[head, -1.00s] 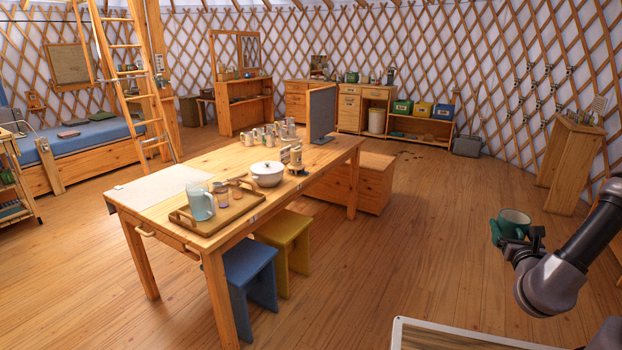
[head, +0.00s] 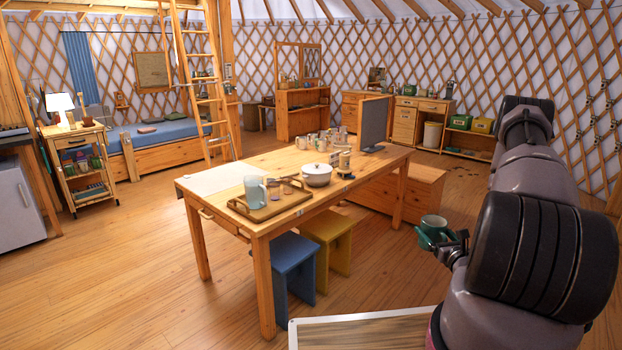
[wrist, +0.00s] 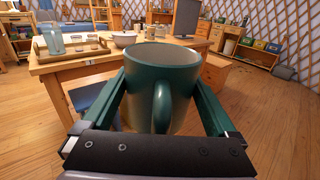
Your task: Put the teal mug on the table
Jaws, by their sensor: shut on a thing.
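The teal mug (head: 433,226) is upright in my gripper (head: 432,238), out over the floor to the right of the table. In the wrist view the mug (wrist: 165,75) sits between the two green fingers of my gripper (wrist: 160,100), its handle facing the camera. The fingers are shut on its sides. The wooden table (head: 270,160) stands left of the mug, with a gap between them. It also shows behind the mug in the wrist view (wrist: 85,62).
On the table are a tray (head: 262,212) with a light blue pitcher (head: 255,192), a white pot (head: 317,175), several cups (head: 318,141) and a dark screen (head: 374,124). A pale mat (head: 215,179) covers the left end. Blue (head: 292,262) and yellow (head: 329,235) stools stand at its near side.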

